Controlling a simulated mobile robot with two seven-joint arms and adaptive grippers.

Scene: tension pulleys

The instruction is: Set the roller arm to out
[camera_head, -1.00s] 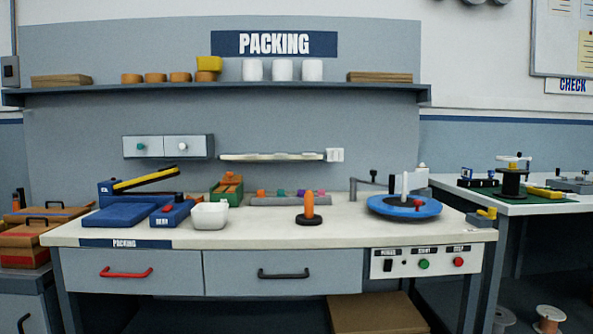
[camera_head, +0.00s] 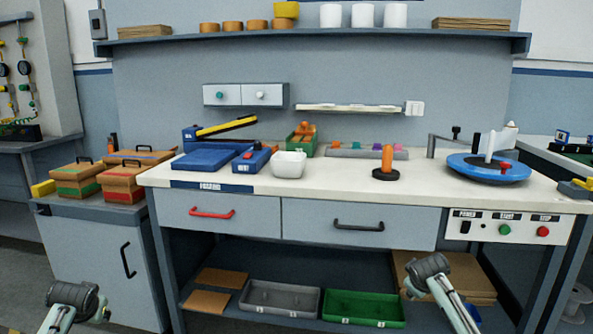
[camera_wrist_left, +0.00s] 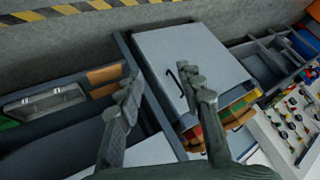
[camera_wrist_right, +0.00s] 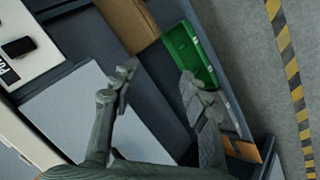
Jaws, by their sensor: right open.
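A board (camera_head: 30,60) with dark round wheels and small yellow and green parts shows at the far left of the head view, cut by the picture edge. I cannot pick out the roller arm or its setting there. A pale surface with many small coloured parts (camera_wrist_left: 295,120) lies at the right edge of the left wrist view. My left gripper (camera_wrist_left: 160,80) is open and empty, in front of the grey cabinet. My right gripper (camera_wrist_right: 159,72) is open and empty, in front of the packing bench's lower part. Both arms enter low in the head view.
The packing bench (camera_head: 260,187) fills the middle, with a blue turntable (camera_head: 460,170) at its right. Grey (camera_head: 280,285) and green (camera_head: 345,320) trays lie on its lower shelf. A grey cabinet (camera_head: 100,255) with boxes stands left of it. Floor shows at the lower left.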

